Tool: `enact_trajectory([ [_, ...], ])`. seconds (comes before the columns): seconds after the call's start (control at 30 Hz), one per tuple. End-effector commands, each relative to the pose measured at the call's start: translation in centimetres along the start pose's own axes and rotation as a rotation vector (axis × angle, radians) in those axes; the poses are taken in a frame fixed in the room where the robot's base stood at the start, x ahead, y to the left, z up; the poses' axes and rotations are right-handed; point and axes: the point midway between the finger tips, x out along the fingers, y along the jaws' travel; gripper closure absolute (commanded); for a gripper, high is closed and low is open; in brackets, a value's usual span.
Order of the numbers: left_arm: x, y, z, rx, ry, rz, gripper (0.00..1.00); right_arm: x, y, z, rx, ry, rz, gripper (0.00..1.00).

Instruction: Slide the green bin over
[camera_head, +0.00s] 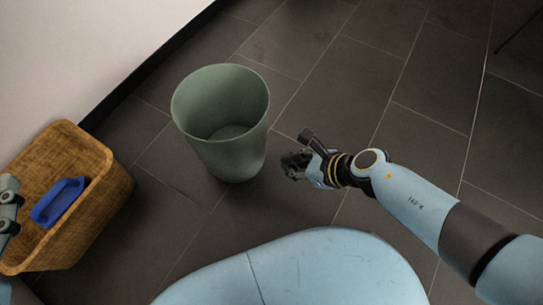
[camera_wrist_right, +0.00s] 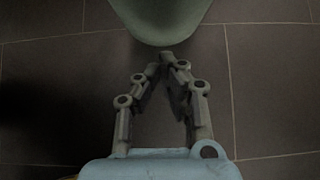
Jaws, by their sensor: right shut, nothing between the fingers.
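The green bin (camera_head: 228,135) stands upright on the dark tiled floor in the head view, open at the top and empty as far as I see. Its lower wall also shows at the top of the right wrist view (camera_wrist_right: 165,18). My right gripper (camera_head: 287,163) is just right of the bin, low near its base, with the fingertips pointing at it. In the right wrist view its fingers (camera_wrist_right: 167,60) are shut with nothing between them, and the tips are close to the bin's wall. I cannot tell whether they touch it.
A woven basket (camera_head: 105,190) with a blue object (camera_head: 58,203) in it stands left of the bin. A pale wall (camera_head: 85,50) with a dark skirting runs behind them at the upper left. The floor behind and right of the bin is clear.

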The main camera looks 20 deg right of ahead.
Motion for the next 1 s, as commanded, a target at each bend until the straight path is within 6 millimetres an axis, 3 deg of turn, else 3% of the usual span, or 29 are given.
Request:
enact_trajectory([
  [0.37, 2.4, -0.2, -7.8, 0.032, 0.325, 0.004, 0.60, 2.1, 0.1, -0.2, 0.002, 0.001, 0.001, 1.00],
  [0.6, 2.5, -0.1, -12.2, 0.050, 0.511, 0.008, 0.60, 4.1, 0.1, 1.8, 0.000, 0.000, 0.000, 1.00],
  [0.8, 2.3, -0.1, -14.1, 0.058, 0.591, 0.010, 0.60, 4.8, 0.0, 2.6, -0.001, 0.001, 0.000, 1.00],
  [1.0, 2.2, -0.1, -14.4, 0.060, 0.606, 0.010, 0.60, 4.9, 0.0, 2.8, 0.000, 0.001, 0.000, 1.00],
])
